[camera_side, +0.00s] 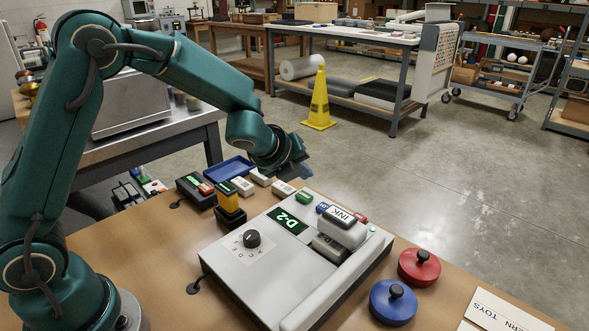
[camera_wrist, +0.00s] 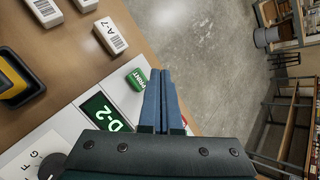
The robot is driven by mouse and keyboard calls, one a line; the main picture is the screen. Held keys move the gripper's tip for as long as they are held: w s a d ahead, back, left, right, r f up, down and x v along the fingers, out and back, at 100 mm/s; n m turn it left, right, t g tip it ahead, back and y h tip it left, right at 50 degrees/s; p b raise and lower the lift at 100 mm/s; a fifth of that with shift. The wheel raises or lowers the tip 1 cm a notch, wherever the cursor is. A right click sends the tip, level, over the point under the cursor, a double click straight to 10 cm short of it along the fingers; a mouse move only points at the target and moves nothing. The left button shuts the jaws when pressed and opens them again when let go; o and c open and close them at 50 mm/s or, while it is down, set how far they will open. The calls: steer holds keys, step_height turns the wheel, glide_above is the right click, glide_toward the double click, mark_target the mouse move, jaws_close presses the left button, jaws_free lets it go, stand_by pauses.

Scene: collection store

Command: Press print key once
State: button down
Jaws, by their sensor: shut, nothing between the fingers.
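The green print key (camera_side: 304,198) stands at the far edge of a white label machine (camera_side: 233,278), beside its display (camera_side: 287,221) reading D-2. In the wrist view the key (camera_wrist: 138,79) shows the word PRINT. My gripper (camera_side: 303,172) is shut and empty, above and beyond the key in the side view. In the wrist view my blue fingers (camera_wrist: 165,74) lie together just right of the key and appear apart from it; the height between them is hard to tell. A blue key (camera_side: 322,208) sits next to the green one, hidden in the wrist view.
The machine bears a dial (camera_side: 252,239) and a raised INK cartridge (camera_side: 342,222). Several white labelled blocks, including A-7 (camera_wrist: 111,36), a yellow-and-black stamp (camera_side: 229,203) and a blue tray (camera_side: 232,167) lie nearby. Red (camera_side: 419,267) and blue (camera_side: 393,302) lidded pots stand right.

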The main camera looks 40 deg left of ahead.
steer(key=shift+r, duration=1.6)
step_height(320, 180, up, 7)
steer(key=n+t, duration=0.1)
steer(key=t, duration=0.1)
glide_above(303, 198)
steer(key=s, duration=0.2)
steer(key=s+a+r+n+g, duration=0.1)
steer(key=s+r+n, duration=0.2)
steer(key=s+n, duration=0.45)
steer(key=s+d+f+n+g+h, duration=0.1)
steer(key=s+d+f+n+g, duration=0.1)
steer(key=s+n, duration=0.6)
steer(key=s+d+f+n+g+h, duration=0.1)
steer(key=s+f+n, duration=0.3)
steer(key=s+n, duration=0.4)
steer(key=shift+s+d+f+g, duration=0.25)
steer(key=shift+s+d+g, duration=0.25)
steer(key=shift+g, duration=0.2)
